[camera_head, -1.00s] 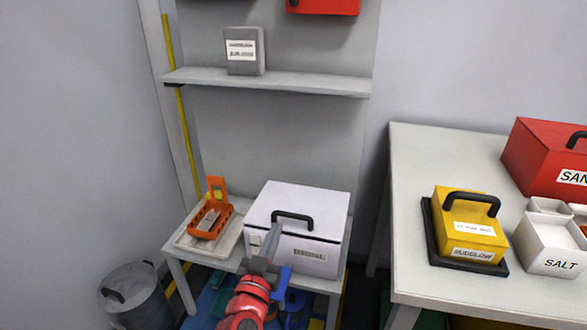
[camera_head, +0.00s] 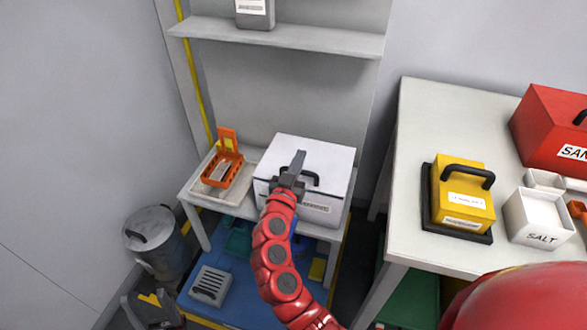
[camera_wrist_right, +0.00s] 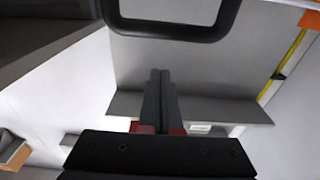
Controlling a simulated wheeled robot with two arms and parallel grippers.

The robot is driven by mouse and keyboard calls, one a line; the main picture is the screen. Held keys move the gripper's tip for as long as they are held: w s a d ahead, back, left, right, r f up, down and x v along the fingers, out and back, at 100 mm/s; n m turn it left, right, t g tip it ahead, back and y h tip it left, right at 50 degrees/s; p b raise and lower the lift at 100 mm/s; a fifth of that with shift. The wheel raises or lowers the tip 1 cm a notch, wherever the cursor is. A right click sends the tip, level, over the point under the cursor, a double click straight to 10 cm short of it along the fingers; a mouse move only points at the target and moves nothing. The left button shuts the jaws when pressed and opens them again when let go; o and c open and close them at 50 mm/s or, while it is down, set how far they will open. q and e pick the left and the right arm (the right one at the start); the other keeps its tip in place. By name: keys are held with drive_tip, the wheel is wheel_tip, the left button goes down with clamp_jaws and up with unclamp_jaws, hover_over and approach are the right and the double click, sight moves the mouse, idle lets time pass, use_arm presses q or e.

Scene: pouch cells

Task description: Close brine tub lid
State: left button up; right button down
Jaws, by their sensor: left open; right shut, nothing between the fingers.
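The white brine tub (camera_head: 333,211) stands on a small white table. Its white lid (camera_head: 325,152) looks flat and down over the box; I cannot tell if a thin gap remains. A black handle (camera_head: 312,179) is at the front edge of the lid, partly hidden by my right gripper (camera_head: 298,160). That gripper is shut and empty, its fingers over the lid's front part; contact is unclear. In the right wrist view, its closed fingers (camera_wrist_right: 160,80) point towards the shelf, with the handle (camera_wrist_right: 172,32) close by.
An orange basket (camera_head: 222,170) stands on a tray (camera_head: 206,193) left of the tub. A grey bin (camera_head: 158,245) stands on the floor at left. A shelf (camera_head: 285,45) hangs above. The right table (camera_head: 440,110) holds yellow, red and salt boxes.

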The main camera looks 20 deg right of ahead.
drive_tip(key=shift+s+a+f, duration=0.15)
drive_tip(key=shift+s+f, duration=0.1)
drive_tip(key=shift+f, duration=0.6)
drive_tip(key=shift+s+a+f, duration=0.15)
drive_tip(key=shift+s+f, duration=0.05)
drive_tip(key=shift+f, duration=0.6)
